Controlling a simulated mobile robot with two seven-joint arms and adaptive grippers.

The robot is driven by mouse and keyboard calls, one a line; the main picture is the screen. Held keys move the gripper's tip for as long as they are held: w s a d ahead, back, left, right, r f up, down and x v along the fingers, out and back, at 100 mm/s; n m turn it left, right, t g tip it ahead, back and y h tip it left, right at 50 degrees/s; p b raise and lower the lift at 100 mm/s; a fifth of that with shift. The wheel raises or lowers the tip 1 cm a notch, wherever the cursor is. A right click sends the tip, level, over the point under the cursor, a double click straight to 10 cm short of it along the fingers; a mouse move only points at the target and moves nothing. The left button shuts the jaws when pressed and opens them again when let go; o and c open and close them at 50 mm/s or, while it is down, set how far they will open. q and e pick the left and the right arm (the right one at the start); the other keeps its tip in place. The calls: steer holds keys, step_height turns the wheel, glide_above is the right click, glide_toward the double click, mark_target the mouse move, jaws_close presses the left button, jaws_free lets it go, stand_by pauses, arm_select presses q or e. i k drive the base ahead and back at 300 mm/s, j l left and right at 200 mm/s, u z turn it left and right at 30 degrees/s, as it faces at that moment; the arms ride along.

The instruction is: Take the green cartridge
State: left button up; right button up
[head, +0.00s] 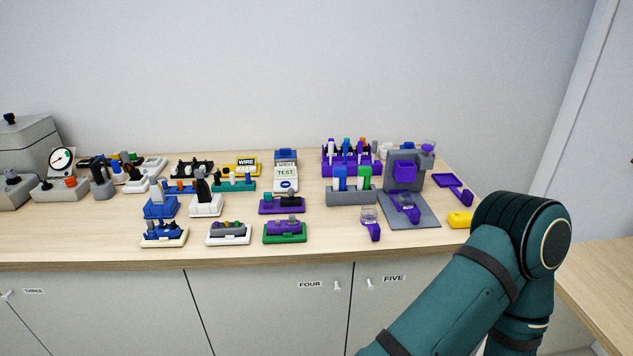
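A grey block rack (352,197) stands on the bench right of the middle, with white cartridges with coloured tops upright in it. My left gripper is not in view.
A purple rack (331,168) with several tubes stands behind the grey rack. A grey stand (422,170) with a purple cup is at the right, beside a yellow block (459,219). Several trays with small parts fill the bench's left and middle. The front edge is mostly clear.

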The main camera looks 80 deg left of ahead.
mark_target(364, 172)
steer(key=u, duration=2.25)
